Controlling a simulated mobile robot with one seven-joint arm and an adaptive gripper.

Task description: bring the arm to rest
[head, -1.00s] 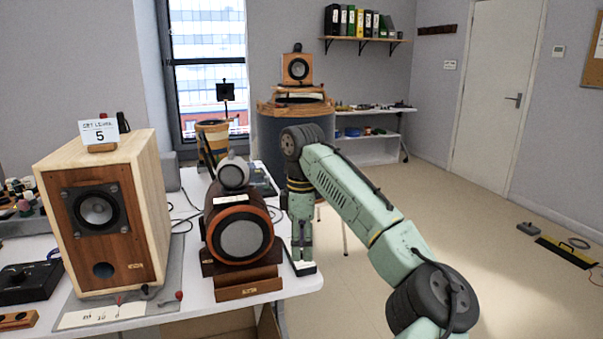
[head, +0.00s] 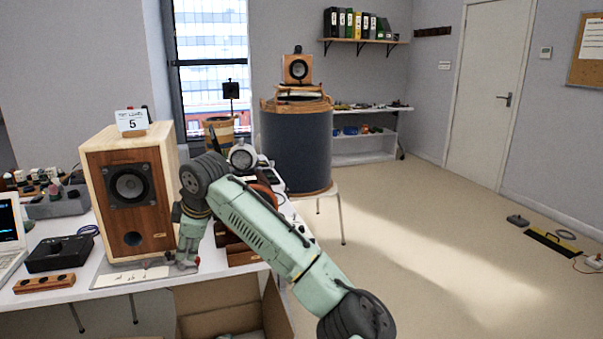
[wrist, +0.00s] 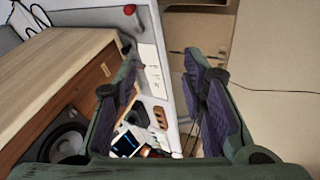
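My arm (head: 265,235) is bent over the front of the white table and reaches down to the left. My gripper (head: 182,262) points down by the front right corner of the large wooden speaker (head: 131,240), near the table's front edge. I cannot tell in the head view whether it touches anything. In the wrist view my gripper (wrist: 160,68) has its two fingers well apart with nothing held between them. The speaker's top and cone (wrist: 58,140) show close on the left there. My arm hides most of the round orange-rimmed unit (head: 264,196).
The white table (head: 150,281) also carries a black box (head: 60,254), a wooden block with holes (head: 44,283) and a laptop (head: 10,235). An open cardboard box (head: 225,300) stands below its front edge. The floor to the right (head: 430,260) is mostly clear.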

